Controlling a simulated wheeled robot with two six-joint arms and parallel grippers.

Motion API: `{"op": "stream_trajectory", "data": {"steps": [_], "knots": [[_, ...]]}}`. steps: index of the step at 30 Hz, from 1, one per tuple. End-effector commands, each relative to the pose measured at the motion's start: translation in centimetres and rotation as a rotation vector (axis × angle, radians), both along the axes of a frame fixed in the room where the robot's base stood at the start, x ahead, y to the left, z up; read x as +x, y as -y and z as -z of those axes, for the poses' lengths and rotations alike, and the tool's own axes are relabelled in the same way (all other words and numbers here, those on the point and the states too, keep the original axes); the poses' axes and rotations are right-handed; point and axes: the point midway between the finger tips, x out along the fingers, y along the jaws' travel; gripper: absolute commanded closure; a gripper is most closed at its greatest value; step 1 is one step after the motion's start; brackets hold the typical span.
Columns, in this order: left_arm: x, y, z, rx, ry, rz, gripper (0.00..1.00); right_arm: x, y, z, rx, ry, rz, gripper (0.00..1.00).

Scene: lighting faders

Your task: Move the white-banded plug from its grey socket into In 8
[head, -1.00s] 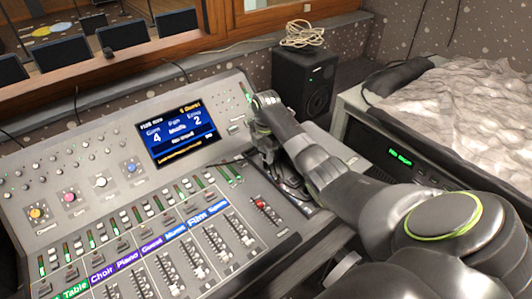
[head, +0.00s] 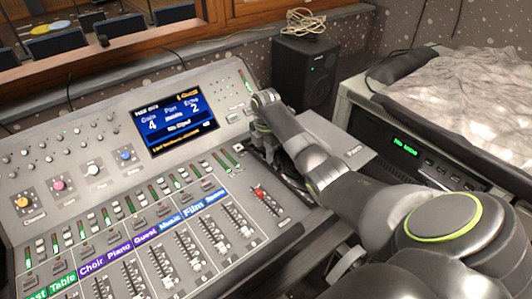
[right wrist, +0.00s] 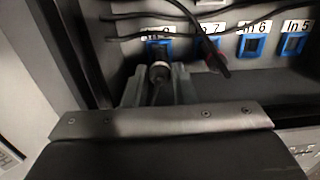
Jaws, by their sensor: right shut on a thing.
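The white-banded plug (right wrist: 159,70) is between the fingers of my right gripper (right wrist: 157,84), which is shut on it. In the right wrist view the plug points up at the blue-framed In 8 socket (right wrist: 158,45), in line with it. I cannot tell whether its tip is inside the socket. The In 8 label is partly hidden by a cable. In the head view my right arm reaches past the console's right end, and the gripper's fingers and the plug are hidden there. My left gripper is not in view.
A red-banded plug (right wrist: 220,66) on a dark cable hangs in front of In 7. The sockets In 6 (right wrist: 251,46) and In 5 (right wrist: 294,44) look empty. Dark cables cross above the sockets. The mixing console (head: 262,226) and a black speaker (head: 303,70) flank my right arm.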

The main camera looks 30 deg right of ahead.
Motion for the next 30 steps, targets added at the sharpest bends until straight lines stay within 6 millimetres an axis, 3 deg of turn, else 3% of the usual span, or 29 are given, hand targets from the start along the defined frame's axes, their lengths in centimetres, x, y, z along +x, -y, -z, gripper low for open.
{"op": "stream_trajectory", "data": {"steps": [30], "knots": [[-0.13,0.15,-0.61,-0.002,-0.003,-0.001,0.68,0.01,-0.02,0.22,0.0,0.0,0.0,1.0]]}}
